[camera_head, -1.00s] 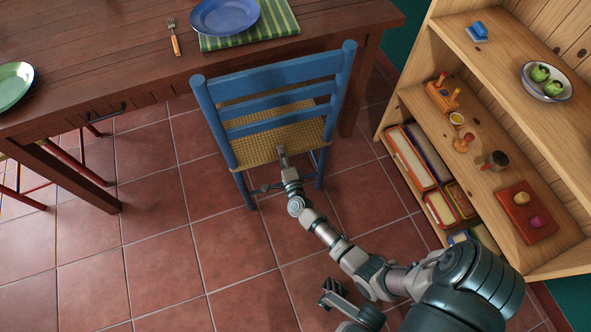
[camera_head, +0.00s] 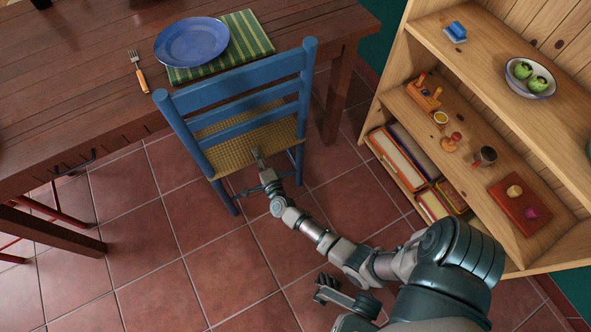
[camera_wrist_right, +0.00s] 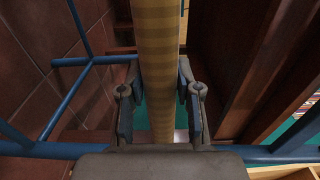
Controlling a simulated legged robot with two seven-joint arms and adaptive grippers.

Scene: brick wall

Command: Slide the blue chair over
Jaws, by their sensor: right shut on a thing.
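The blue chair (camera_head: 236,90) stands upright on the floor at the table's near side in the head view, with a ladder back and a woven straw seat (camera_head: 225,150). Its back faces me and its top rail overlaps the table edge in the picture. My right gripper (camera_head: 257,158) is at the seat's rear edge, below the back slats. In the right wrist view the fingers (camera_wrist_right: 160,105) are shut on the woven seat edge (camera_wrist_right: 158,60), one on each side. Blue legs and rungs (camera_wrist_right: 78,62) show around it.
The wooden table (camera_head: 90,75) holds a blue plate (camera_head: 191,42) on a green striped mat (camera_head: 248,35), and a fork (camera_head: 138,72). A wooden shelf (camera_head: 400,103) with dishes and toys stands close on the right. Tiled floor (camera_head: 150,250) is clear left of my arm.

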